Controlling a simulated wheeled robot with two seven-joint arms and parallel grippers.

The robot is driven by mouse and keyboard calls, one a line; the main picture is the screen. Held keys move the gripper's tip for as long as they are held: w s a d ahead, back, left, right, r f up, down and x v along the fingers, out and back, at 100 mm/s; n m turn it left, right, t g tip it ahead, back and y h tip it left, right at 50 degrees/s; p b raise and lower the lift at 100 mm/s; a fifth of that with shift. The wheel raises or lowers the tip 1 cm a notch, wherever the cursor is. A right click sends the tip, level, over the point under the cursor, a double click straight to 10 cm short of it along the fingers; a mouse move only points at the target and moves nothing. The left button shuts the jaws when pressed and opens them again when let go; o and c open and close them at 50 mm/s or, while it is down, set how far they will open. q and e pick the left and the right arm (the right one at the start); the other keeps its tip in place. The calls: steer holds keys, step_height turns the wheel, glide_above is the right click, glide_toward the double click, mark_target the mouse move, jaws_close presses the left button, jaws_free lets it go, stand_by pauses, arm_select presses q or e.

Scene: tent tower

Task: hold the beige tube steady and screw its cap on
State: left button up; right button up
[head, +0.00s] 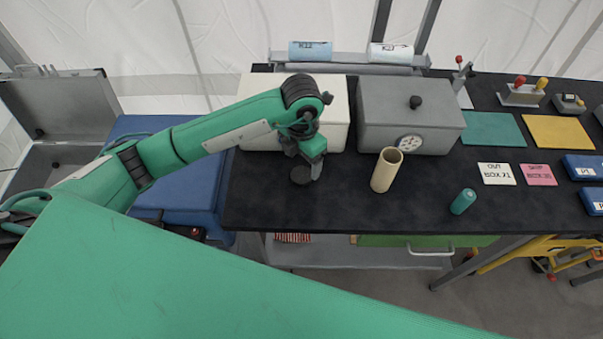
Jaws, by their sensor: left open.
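The beige tube (384,172) stands upright on the black table, its open top facing up with no cap on it. My left gripper (311,172) points down over the table to the left of the tube, apart from it, and is open. A small dark round piece (299,176), which looks like the cap, is right beside the gripper's fingers. The gripper partly hides it, and I cannot tell whether they touch. My right gripper is not in view.
A teal cylinder (463,201) stands right of the tube near the front edge. A grey box with a dial (410,116) and a white box (257,93) stand behind. White (497,174) and pink (538,175) cards lie right. Table between gripper and tube is clear.

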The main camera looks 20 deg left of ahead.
mark_target(302, 174)
arm_select(q)
steer(key=shift+s+f+p, duration=0.1)
steer(key=shift+f+p, duration=0.45)
step_height(302, 174, down, 3)
steer(key=shift+s+f+p, duration=0.1)
steer(key=shift+f+p, duration=0.1)
steer(key=shift+p, duration=0.5)
steer(key=shift+f, duration=0.35)
steer(key=c, duration=1.1)
